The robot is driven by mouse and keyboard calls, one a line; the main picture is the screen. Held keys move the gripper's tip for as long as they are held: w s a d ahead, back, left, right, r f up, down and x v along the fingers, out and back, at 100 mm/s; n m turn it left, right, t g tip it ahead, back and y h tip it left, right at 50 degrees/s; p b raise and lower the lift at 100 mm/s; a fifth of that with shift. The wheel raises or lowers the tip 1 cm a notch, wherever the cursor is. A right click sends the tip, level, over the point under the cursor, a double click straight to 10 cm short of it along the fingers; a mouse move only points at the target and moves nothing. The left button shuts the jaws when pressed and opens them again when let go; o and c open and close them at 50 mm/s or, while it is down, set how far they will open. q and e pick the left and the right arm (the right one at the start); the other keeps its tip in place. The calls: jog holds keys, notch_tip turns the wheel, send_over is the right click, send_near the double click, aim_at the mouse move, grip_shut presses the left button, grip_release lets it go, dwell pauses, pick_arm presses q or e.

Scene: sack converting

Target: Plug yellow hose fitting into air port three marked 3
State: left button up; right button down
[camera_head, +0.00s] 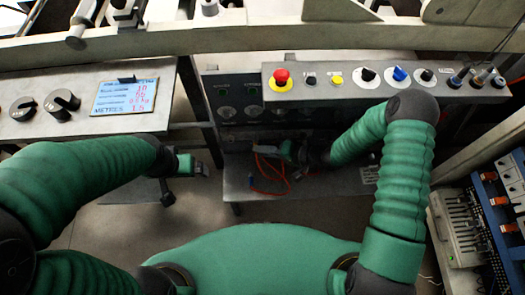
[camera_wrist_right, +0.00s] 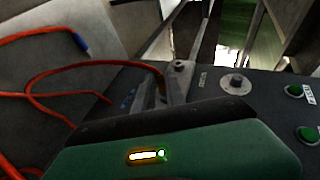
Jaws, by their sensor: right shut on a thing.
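My right gripper (camera_head: 289,152) is low at the grey bench shelf, in front of the dark machine panel. In the right wrist view its fingers (camera_wrist_right: 170,84) are shut where an orange-red hose (camera_wrist_right: 100,69) ends. The fitting is mostly hidden by the fingers, and I cannot make out its yellow colour. A panel beyond the fingers carries a round silver fitting (camera_wrist_right: 236,83) and green round parts (camera_wrist_right: 295,91). I cannot read a port marked 3. My left gripper (camera_head: 197,168) hangs left of the shelf, away from the hoses; its jaw opening is unclear.
Another red hose with a dark blue end (camera_wrist_right: 81,43) lies loose. Red hose loops (camera_head: 268,180) lie on the shelf (camera_head: 240,208). Above is a control box (camera_head: 310,88) with a red emergency button (camera_head: 282,77). A blue-and-grey rack (camera_head: 490,225) stands at right.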

jog(key=shift+w, duration=0.1)
jog(key=c, duration=1.3)
grip_release()
jog(key=p+v, duration=0.5)
jog(key=v, duration=1.2)
jog(key=shift+p, duration=0.3)
